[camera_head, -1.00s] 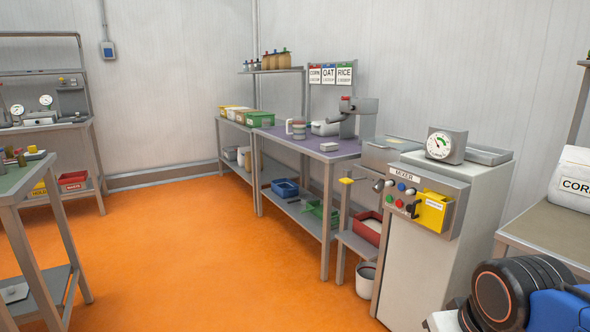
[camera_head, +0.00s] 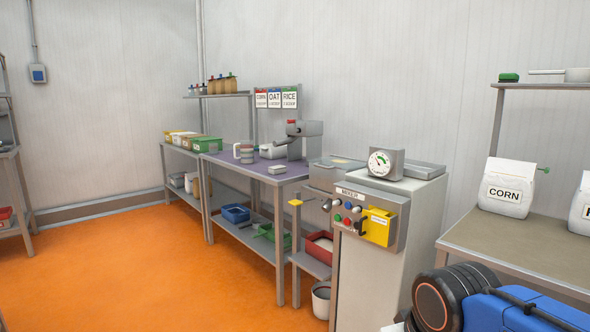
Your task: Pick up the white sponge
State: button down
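A small white block (camera_head: 277,169), which may be the white sponge, lies near the right front edge of the purple-topped table (camera_head: 225,160). It is too small and far off to be sure. A flat white item (camera_head: 547,75) also lies on the high shelf at right; I cannot tell what it is. My gripper is not in view.
A grey mixer cabinet (camera_head: 385,265) with a dial stands right of the purple table. A counter (camera_head: 480,245) with a CORN bag (camera_head: 505,190) is at right. Orange floor (camera_head: 130,270) is clear at left.

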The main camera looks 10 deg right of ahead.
aim_at(275, 170)
jog(key=i+j, duration=0.3)
jog(key=i, duration=0.25)
jog(key=i+j+z, duration=0.1)
jog(key=i+j, duration=0.2)
jog(key=i, duration=0.3)
jog(key=i+j+z, duration=0.1)
jog(key=i+j, duration=0.2)
jog(key=i, duration=0.25)
